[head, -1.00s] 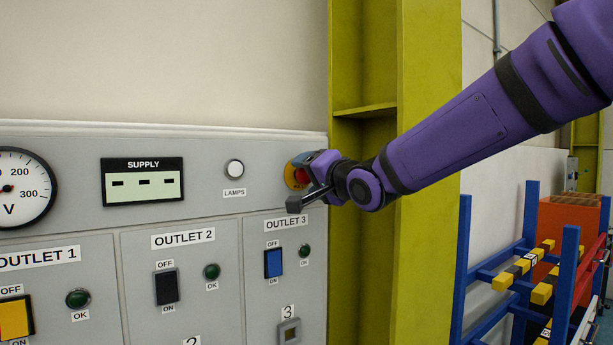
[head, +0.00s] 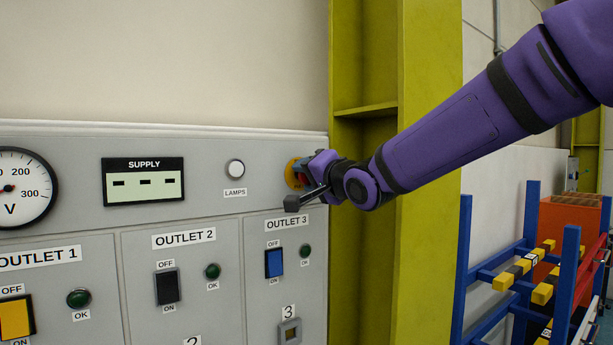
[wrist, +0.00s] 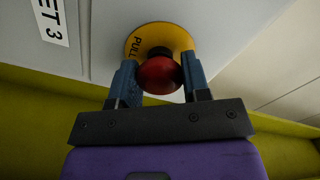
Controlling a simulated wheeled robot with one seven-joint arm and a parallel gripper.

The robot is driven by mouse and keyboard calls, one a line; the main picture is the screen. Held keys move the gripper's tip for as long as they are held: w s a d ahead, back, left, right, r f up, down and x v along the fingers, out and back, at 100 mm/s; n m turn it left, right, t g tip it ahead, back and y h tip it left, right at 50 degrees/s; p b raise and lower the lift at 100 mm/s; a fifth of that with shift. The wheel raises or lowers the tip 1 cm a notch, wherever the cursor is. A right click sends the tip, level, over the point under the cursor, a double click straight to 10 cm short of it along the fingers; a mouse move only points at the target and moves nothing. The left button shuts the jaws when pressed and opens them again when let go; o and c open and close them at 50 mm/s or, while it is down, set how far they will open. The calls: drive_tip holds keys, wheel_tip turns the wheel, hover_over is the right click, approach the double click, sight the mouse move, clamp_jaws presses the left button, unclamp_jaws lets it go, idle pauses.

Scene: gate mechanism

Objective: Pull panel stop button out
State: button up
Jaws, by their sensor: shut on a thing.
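The panel stop button (wrist: 160,76) is a red mushroom head on a yellow round plate (wrist: 143,36) with "PULL" lettering, seen in the wrist view. In the head view, its yellow plate (head: 291,172) shows at the right end of the grey panel's top row, and the red head is mostly hidden by my gripper. My gripper (wrist: 159,75) has its two blue fingers on either side of the red head, shut on it. It also shows in the head view (head: 308,172), reaching in from the right.
The grey panel (head: 60,140) carries a SUPPLY display (head: 143,181), a white LAMPS button (head: 235,168) and several outlet switches. A yellow-green steel column (head: 430,120) stands right behind my forearm. A blue rack (head: 527,260) stands at the lower right.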

drive_tip(key=shift+s+d+f, duration=0.1)
drive_tip(key=shift+s+d, duration=0.15)
drive_tip(key=shift+s, duration=0.1)
drive_tip(key=o, duration=1.3)
drive_tip(key=shift+s+d, duration=0.1)
drive_tip(key=shift+s, duration=0.05)
drive_tip(key=v, duration=1)
drive_tip(key=shift+s+d, duration=0.25)
